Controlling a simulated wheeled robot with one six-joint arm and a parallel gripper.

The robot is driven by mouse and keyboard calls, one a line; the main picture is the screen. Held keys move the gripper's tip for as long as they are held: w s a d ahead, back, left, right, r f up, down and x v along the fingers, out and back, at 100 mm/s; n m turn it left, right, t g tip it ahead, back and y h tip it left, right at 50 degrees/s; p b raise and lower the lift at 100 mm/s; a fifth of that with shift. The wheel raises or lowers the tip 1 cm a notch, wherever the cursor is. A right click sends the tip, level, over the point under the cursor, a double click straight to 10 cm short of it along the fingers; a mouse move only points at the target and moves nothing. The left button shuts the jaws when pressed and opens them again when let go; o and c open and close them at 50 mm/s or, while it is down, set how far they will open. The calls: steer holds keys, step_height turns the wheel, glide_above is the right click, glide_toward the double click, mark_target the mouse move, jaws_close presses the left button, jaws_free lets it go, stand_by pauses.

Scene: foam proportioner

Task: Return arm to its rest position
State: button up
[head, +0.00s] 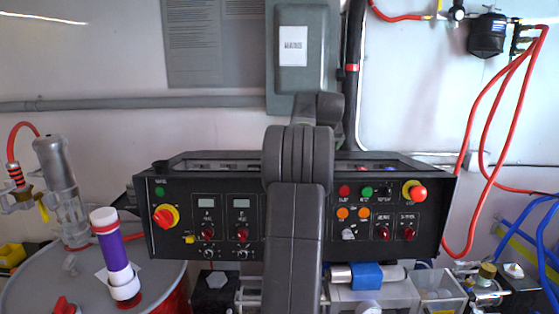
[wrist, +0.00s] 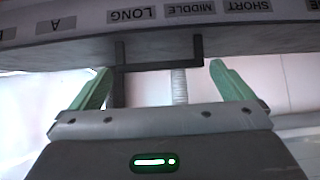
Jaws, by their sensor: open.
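My gripper (wrist: 155,80) shows in the wrist view with its two green fingers spread apart, and nothing is held between them. Beyond the fingers is the edge of a panel labelled LONG, MIDDLE and SHORT (wrist: 190,12), seen upside down, with a dark bracket (wrist: 160,66) below it. In the head view my dark arm rises in the middle, in front of the control panel (head: 350,246), and hides its centre. My gripper cannot be made out in the head view.
A drum (head: 30,285) with a purple-and-white cylinder (head: 112,245) stands at the left. A grey wall box (head: 300,75) is behind my arm. Red hoses (head: 470,140) hang at the right, with blue hoses (head: 545,240) below. A blue-banded fitting (head: 367,276) lies under the panel.

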steer(key=shift+r, duration=0.1)
steer(key=b+v, duration=0.2)
steer(key=v, duration=1.1)
steer(key=p+x, duration=0.1)
steer(key=x, duration=1.2)
steer(key=shift+f+p, duration=0.25)
steer(key=shift+p, duration=0.05)
steer(key=s+r+b, duration=0.3)
steer(key=s+b, duration=1)
steer(key=s, duration=0.2)
steer(key=p+v, duration=0.1)
steer(key=v, duration=1.3)
steer(key=shift+p, duration=0.35)
steer(key=shift+r, duration=0.1)
